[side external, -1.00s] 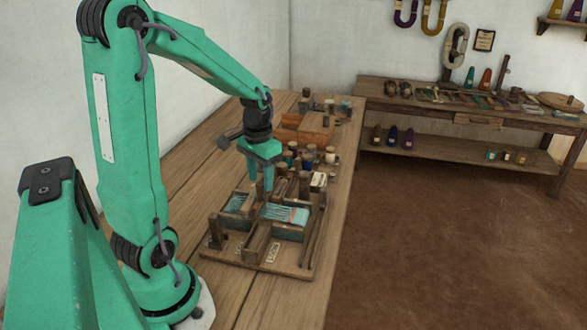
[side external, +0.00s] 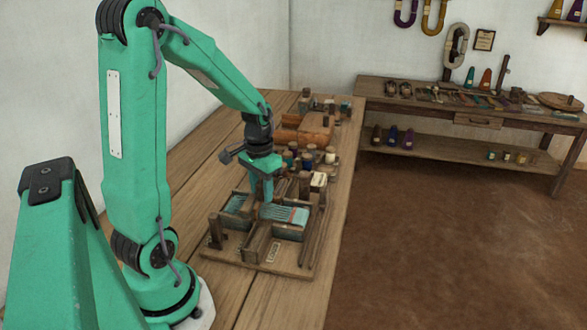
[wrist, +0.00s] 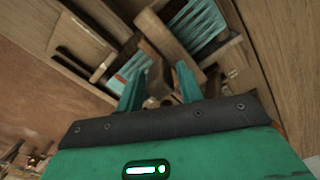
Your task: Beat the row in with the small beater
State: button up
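The small loom on its wooden board (side external: 285,263) sits on the bench, with teal threads and a teal and red woven strip (side external: 292,214). In the wrist view the woven strip (wrist: 130,69) is left of a broad wooden bar (wrist: 172,38), and teal threads (wrist: 198,22) are to its right. My gripper (side external: 262,197) points down low over the loom. In the wrist view its two fingers are apart, with a wooden upright (wrist: 158,88) showing between them. I cannot tell whether they touch it or whether it belongs to the small beater.
Several thread spools (side external: 309,158) and wooden posts stand close behind the loom. The bench front left of the loom is clear. A side table (side external: 455,98) with tools stands along the back wall.

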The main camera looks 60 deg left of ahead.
jog(key=c, duration=0.5)
jog(key=shift+c, duration=0.2)
jog(key=shift+w+d, duration=0.1)
jog(key=w+d, duration=0.5)
jog(key=shift+o, duration=1.3)
jog(key=shift+w+d, duration=0.3)
jog(key=shift+w, duration=0.1)
